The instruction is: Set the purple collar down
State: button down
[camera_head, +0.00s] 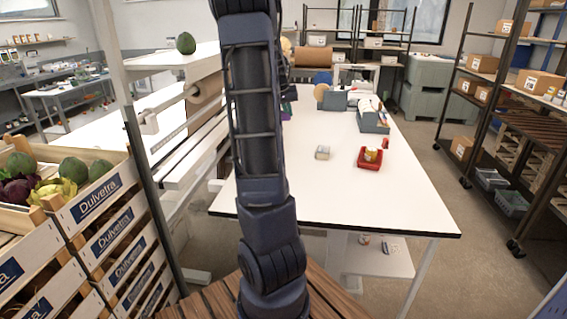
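A small purple patch (286,113) shows just right of my arm, near the far left part of the white table (330,195). It may be the purple collar, but it is too small and too covered by my arm to be sure. I cannot tell whether it rests on the table or is held. My arm stands upright in the middle of the view and hides what lies behind it. My gripper is not visible.
On the table are a red bin (370,164) with something yellowish in it, a small pale box (323,152), and grey bins (373,122) farther back. Stacked crates (105,215) stand left, shelving (490,85) right. The table's front right is clear.

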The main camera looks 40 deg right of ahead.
jog(key=shift+s+a+f, duration=0.15)
jog(key=shift+a+f, duration=0.15)
jog(key=shift+a, duration=0.1)
notch_tip(320, 180, down, 20)
jog(key=shift+r, duration=0.25)
jog(key=shift+f, duration=0.1)
dwell(0.3)
jog(key=c, duration=1.6)
grip_release()
